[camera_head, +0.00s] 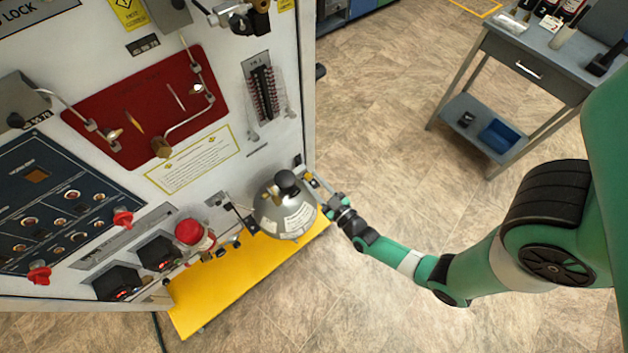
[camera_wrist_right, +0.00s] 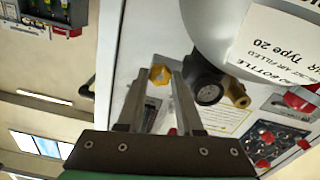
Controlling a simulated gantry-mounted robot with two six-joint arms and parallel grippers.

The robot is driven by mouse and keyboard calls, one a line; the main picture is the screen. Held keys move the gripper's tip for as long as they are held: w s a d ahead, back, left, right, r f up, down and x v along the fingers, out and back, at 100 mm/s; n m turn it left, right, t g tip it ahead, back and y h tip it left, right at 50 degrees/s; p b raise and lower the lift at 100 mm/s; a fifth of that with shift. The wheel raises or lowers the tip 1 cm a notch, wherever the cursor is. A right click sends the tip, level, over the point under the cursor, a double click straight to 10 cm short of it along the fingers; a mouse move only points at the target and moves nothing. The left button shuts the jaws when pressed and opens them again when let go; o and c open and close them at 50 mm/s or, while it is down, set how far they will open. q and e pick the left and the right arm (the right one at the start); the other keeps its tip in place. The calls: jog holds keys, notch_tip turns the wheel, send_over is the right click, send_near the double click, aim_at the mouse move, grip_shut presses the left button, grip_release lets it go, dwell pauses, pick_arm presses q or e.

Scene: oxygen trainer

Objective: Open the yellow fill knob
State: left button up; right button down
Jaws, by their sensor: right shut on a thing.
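The yellow fill knob (camera_wrist_right: 159,75) is a small hexagonal piece on the white panel. It shows between the fingertips of my right gripper (camera_wrist_right: 160,85), which is shut on it. In the head view, my right gripper (camera_head: 318,182) reaches the panel's right edge, just right of the silver bottle (camera_head: 285,212). My left gripper is in no view.
The bottle's grey body (camera_wrist_right: 212,25) and a black round fitting (camera_wrist_right: 209,88) are close beside my right fingers. A yellow platform (camera_head: 225,290) lies below the panel. A grey side table (camera_head: 530,60) stands at the upper right. The floor between is clear.

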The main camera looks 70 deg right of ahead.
jog(key=shift+n, duration=0.4)
jog(key=c, duration=0.6)
grip_release()
jog(key=shift+o, duration=0.2)
jog(key=p+v, duration=0.2)
jog(key=v, duration=0.9)
jog(key=shift+s+p, duration=0.3)
jog(key=shift+p, duration=0.1)
jog(key=shift+a, duration=0.15)
